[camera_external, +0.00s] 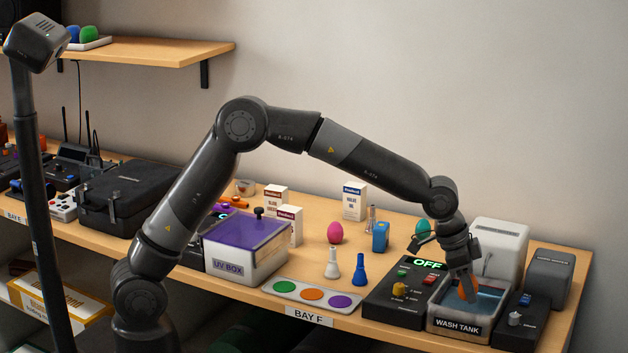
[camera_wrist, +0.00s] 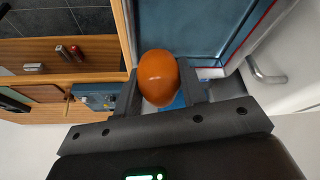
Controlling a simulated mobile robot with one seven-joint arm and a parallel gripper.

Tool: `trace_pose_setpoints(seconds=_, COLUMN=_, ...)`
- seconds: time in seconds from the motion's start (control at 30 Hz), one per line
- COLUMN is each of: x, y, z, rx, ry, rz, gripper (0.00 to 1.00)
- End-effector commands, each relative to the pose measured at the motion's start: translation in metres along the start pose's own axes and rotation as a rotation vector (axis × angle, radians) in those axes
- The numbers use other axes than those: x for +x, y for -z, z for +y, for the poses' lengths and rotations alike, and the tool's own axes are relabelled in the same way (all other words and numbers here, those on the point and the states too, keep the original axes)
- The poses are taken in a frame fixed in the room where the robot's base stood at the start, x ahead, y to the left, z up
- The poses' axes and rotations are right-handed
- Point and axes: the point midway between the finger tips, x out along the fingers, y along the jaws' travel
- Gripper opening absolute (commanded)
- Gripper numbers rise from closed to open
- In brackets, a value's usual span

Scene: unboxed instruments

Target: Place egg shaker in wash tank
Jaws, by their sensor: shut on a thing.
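An orange egg shaker (camera_wrist: 158,78) is held between the two fingers of my gripper (camera_wrist: 160,92) in the wrist view. In the external view the orange egg (camera_external: 464,293) shows below my gripper (camera_external: 465,278), over the opening of the wash tank (camera_external: 457,326). The tank is a grey open-topped box with blue water inside. I cannot tell whether the egg touches the water. Part of the blue tank interior (camera_wrist: 190,28) fills the top of the wrist view, behind the egg.
A black control box (camera_external: 405,299) with an OFF display stands left of the tank. Grey and white housings (camera_external: 500,250) stand behind it. A pink egg (camera_external: 335,232), a teal egg (camera_external: 422,228) and small bottles stand farther left, near the UV box (camera_external: 243,250).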

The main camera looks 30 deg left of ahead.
Motion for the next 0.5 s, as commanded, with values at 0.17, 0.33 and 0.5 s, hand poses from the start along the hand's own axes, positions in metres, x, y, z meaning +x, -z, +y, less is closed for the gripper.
trace_pose_setpoints(seconds=0.17, x=0.023, y=0.001, z=-0.035, rx=-0.003, ry=0.0, rz=-0.001, gripper=0.15)
trace_pose_setpoints(seconds=0.33, x=0.032, y=0.001, z=-0.049, rx=0.0, ry=0.0, rz=0.0, gripper=0.15)
trace_pose_setpoints(seconds=0.5, x=0.045, y=-0.004, z=-0.05, rx=0.001, ry=0.0, rz=-0.003, gripper=0.15)
